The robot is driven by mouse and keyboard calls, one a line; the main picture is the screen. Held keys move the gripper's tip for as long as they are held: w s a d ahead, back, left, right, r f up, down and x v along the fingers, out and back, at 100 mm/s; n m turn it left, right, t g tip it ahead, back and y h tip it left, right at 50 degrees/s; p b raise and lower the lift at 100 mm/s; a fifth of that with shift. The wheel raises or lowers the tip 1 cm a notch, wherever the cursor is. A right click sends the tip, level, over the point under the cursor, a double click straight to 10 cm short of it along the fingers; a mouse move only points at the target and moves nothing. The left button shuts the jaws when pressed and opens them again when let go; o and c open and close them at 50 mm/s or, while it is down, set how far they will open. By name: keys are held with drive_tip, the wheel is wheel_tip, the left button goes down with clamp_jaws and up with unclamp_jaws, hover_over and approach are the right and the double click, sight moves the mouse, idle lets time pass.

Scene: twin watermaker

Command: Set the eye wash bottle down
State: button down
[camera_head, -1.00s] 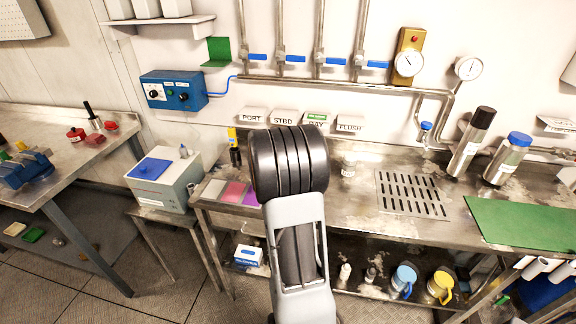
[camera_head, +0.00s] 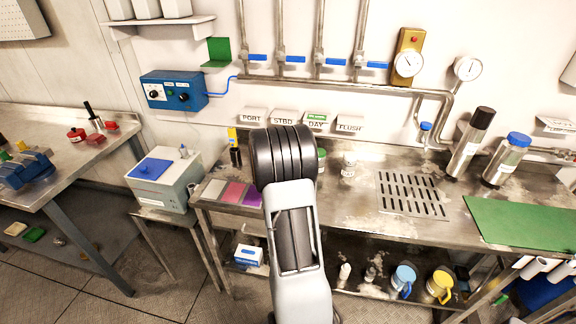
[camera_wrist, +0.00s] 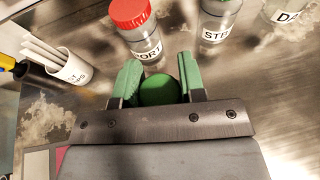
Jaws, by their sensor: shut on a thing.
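My gripper (camera_wrist: 158,85) points down over the metal counter (camera_head: 385,228). Its green fingers are shut on a round green top, which I take to be the eye wash bottle (camera_wrist: 159,90). The rest of the bottle is hidden below the gripper, so I cannot tell whether it touches the counter. In the head view my arm hides the gripper and the bottle. A red-capped bottle labelled PORT (camera_wrist: 137,27) stands just beyond the fingers, with a STBD bottle (camera_wrist: 217,18) to its right.
A cup of white strips (camera_wrist: 66,64) stands left of the gripper. A bottle labelled DA... (camera_wrist: 287,12) is at the upper right. In the head view, a small white bottle (camera_head: 348,166) and a drain grate (camera_head: 411,195) lie to the right, and coloured pads (camera_head: 232,193) to the left.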

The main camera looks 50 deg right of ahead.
drive_tip(key=c, duration=0.7)
unclamp_jaws()
